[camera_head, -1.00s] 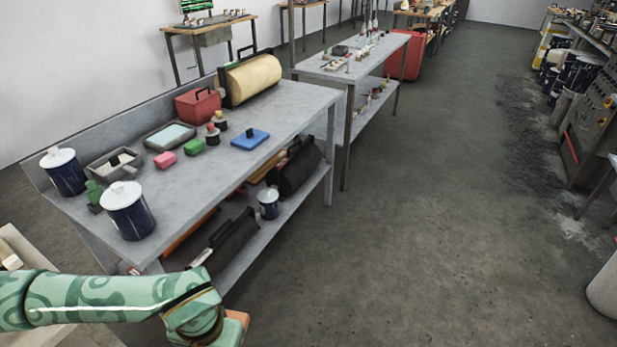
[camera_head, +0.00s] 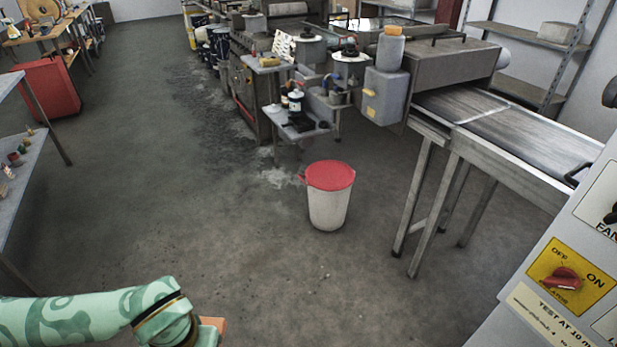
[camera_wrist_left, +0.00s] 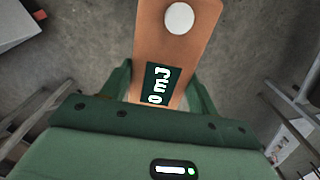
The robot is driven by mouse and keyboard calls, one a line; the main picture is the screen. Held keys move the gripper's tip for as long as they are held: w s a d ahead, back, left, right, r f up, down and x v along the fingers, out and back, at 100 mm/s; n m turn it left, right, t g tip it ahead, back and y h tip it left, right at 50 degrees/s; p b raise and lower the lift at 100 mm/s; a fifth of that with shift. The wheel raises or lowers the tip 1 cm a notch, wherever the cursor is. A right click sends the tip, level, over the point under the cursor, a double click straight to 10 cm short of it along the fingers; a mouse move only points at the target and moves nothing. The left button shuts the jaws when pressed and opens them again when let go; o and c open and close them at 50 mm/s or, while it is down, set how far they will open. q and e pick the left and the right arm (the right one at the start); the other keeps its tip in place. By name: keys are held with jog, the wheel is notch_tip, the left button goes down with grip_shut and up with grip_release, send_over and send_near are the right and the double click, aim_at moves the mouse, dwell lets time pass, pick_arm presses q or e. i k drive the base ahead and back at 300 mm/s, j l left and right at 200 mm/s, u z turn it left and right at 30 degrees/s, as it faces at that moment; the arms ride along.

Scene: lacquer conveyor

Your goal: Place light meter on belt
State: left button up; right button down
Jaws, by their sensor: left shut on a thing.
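My left gripper (camera_wrist_left: 157,85) is shut on the light meter (camera_wrist_left: 172,45), an orange-brown slab with a white round disc and a dark label with pale letters. In the head view only an orange corner of the light meter (camera_head: 212,326) shows beside my left wrist, low at the bottom left, above the floor. The conveyor belt (camera_head: 510,130) is a dark grey surface at the right, well away from my left gripper. My right gripper is not in view.
A white bucket with a red lid (camera_head: 329,195) stands on the floor in the middle. A control panel (camera_head: 565,280) with a red switch is close at the lower right. A small side table (camera_head: 297,128) holds bottles.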

aim_at(523, 131)
jog(key=i+z, duration=0.25)
jog(key=i, duration=0.2)
jog(key=i+j+z, duration=0.25)
jog(key=i, duration=0.25)
jog(key=i+z, duration=0.2)
jog(key=z, duration=0.25)
jog(key=i+z, duration=0.15)
jog(key=z, duration=0.3)
jog(key=i+j+z, duration=0.1)
jog(key=z, duration=0.35)
jog(key=i+j+z, duration=0.2)
jog(key=z, duration=0.25)
